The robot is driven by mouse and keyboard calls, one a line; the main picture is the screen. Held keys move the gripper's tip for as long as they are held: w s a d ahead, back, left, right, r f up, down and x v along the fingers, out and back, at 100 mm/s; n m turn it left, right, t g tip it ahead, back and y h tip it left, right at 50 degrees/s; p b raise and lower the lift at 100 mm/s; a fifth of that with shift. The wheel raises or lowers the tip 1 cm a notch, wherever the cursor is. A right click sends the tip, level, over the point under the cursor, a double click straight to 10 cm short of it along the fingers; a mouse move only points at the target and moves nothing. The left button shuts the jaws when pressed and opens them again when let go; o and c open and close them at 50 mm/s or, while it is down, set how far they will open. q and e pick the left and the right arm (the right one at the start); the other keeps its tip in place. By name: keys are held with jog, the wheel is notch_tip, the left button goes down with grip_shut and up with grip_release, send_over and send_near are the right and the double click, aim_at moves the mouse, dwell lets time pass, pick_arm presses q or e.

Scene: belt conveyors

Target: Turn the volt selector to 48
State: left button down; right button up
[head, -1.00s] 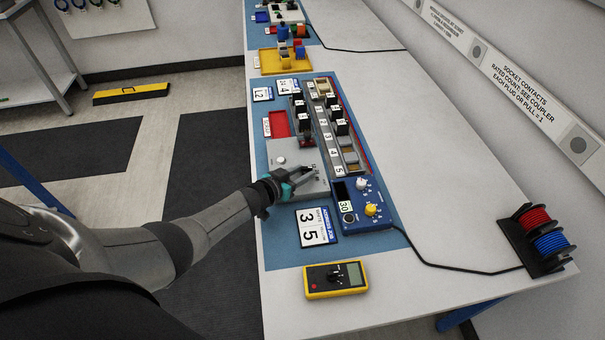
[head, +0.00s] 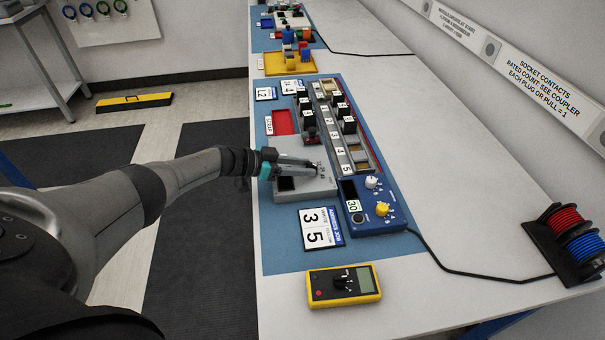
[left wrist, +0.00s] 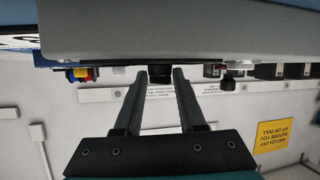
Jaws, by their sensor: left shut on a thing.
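The grey box (head: 318,190) lies on the blue mat and has small printed marks near its right end, too small to read. My left gripper (head: 314,171) reaches over it from the left, with its fingertips at those marks. In the left wrist view the fingers (left wrist: 160,82) are shut on a small black knob (left wrist: 160,73) on the box face, which I take to be the volt selector. The fingers hide much of the knob in the head view, so I cannot read its setting. My right gripper is not in view.
A blue unit (head: 377,213) with white and yellow knobs stands close right of the box. A numbered rack (head: 340,145) lies behind. A card reading 3 5 (head: 321,227) and a yellow meter (head: 343,286) lie in front.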

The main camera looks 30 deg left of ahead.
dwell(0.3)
pick_arm(q)
jog(key=c, duration=0.5)
grip_release()
jog(key=p+v, duration=0.3)
jog(key=v, duration=1.2)
jog(key=shift+w+a+r, duration=0.1)
jog(key=shift+a, duration=0.15)
